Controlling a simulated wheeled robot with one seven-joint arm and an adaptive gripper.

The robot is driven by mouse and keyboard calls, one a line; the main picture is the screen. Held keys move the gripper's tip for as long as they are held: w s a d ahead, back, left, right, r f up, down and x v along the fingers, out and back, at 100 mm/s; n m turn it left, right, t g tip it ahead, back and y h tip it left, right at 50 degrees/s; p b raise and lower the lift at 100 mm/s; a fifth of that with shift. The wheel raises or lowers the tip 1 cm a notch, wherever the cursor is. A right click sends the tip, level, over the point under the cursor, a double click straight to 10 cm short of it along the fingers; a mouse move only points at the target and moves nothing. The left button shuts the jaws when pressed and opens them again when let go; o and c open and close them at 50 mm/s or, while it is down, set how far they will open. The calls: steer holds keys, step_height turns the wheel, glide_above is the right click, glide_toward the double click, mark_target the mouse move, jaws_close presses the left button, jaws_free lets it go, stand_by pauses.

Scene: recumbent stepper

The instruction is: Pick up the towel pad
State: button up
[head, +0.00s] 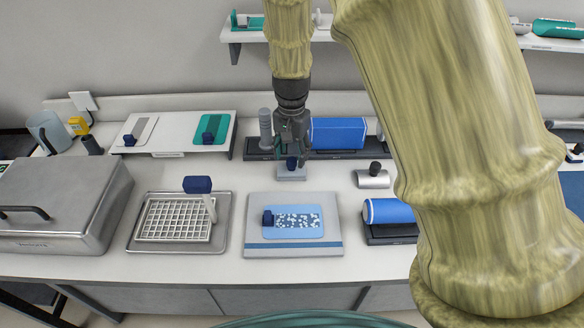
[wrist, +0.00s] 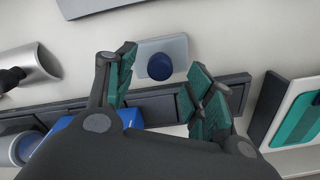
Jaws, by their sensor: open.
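A small pale grey pad with a dark blue knob, likely the towel pad (head: 291,174), lies flat on the counter in the head view, in front of the dark rail. The towel pad also shows in the wrist view (wrist: 178,47), with its round knob (wrist: 160,67) near the gap between the fingers. My gripper (head: 292,154) points down over it, with teal-padded fingers spread on either side of the knob in the wrist view (wrist: 164,76). It is open and holds nothing. Whether the fingers touch the knob cannot be told.
A blue roll (head: 337,133) stands close right of my gripper, and a grey cylinder (head: 266,128) close left. A metal holder (head: 373,179) is to the right. In front lies a tray (head: 294,249) with a speckled blue pad (head: 300,221). A white rack (head: 173,220) is front left.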

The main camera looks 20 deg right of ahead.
mark_target(292, 160)
steer(key=shift+s+d+f, duration=0.1)
steer(key=shift+s+f, duration=0.1)
steer(key=shift+s, duration=0.05)
steer(key=shift+w+f+p, duration=0.2)
steer(key=shift+f, duration=0.6)
steer(key=shift+w+f+p, duration=0.15)
steer(key=shift+w+f, duration=0.05)
steer(key=shift+f, duration=0.55)
steer(key=shift+s+r, duration=0.15)
steer(key=shift+s, duration=0.1)
steer(key=shift+w, duration=0.15)
steer(key=c, duration=1.1)
steer(key=shift+c, duration=0.2)
steer(key=shift+r+b, duration=1)
steer(key=shift+r, duration=3.95)
